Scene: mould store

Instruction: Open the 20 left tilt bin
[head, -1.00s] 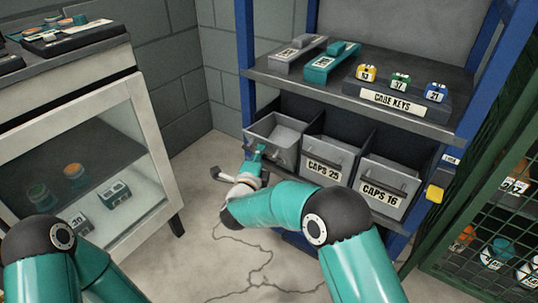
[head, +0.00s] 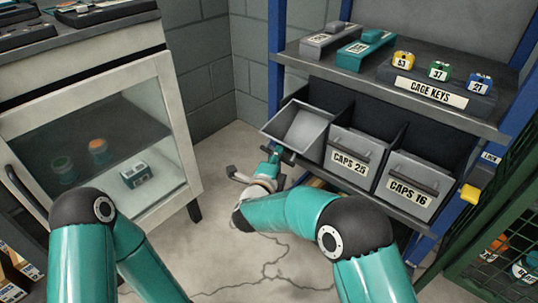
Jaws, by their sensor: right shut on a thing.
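The left tilt bin (head: 302,131), grey and open-topped, is at the left end of the row under the shelf. It is tilted outward, and its light interior shows. Its front label is not visible. My right gripper (head: 277,156) is at the bin's lower front edge, shut on what looks like its handle; the fingers are small and partly hidden. My left arm (head: 84,207) shows at the lower left, but its gripper is out of view.
The CAPS 25 bin (head: 352,155) and CAPS 16 bin (head: 413,186) stand closer to upright on the right. Above is a shelf (head: 350,84) with cage keys. A glass-fronted cabinet (head: 95,140) stands left. The floor between is clear.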

